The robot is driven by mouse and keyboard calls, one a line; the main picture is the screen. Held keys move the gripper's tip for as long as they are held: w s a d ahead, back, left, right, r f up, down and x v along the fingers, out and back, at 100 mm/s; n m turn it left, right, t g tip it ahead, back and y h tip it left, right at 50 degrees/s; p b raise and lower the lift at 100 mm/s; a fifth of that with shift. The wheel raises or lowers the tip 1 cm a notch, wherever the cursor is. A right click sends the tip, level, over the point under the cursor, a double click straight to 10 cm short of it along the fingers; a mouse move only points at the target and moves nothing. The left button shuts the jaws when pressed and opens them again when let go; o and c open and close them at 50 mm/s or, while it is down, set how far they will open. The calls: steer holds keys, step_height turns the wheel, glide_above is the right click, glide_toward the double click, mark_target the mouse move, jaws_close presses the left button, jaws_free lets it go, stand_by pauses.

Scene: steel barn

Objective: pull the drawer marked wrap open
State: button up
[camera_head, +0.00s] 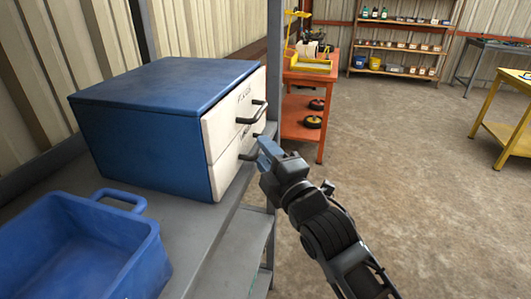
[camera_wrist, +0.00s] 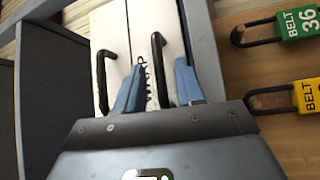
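A blue cabinet (camera_head: 150,120) on a grey bench has two white drawer fronts, both looking shut. The upper front (camera_head: 235,108) has a dark handle (camera_head: 253,112) and a label I cannot read surely. The lower front (camera_head: 222,172) has a dark handle (camera_head: 249,151), partly hidden by my gripper (camera_head: 267,150). In the wrist view, the word WRAP (camera_wrist: 147,82) is on the right-hand front, beside its black handle (camera_wrist: 159,65). My gripper (camera_wrist: 158,85) is open there, with a blue finger on each side of that handle. The other handle (camera_wrist: 104,75) lies outside the left finger.
A blue bin (camera_head: 80,250) stands at the front of the grey bench (camera_head: 190,235). A grey post (camera_head: 274,65) rises near the cabinet. An orange cart (camera_head: 302,110) stands behind. Padlocks in green (camera_wrist: 298,24) and yellow (camera_wrist: 305,95) show in the wrist view. Floor on the right is clear.

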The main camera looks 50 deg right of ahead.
jaws_close()
stand_by(0.6)
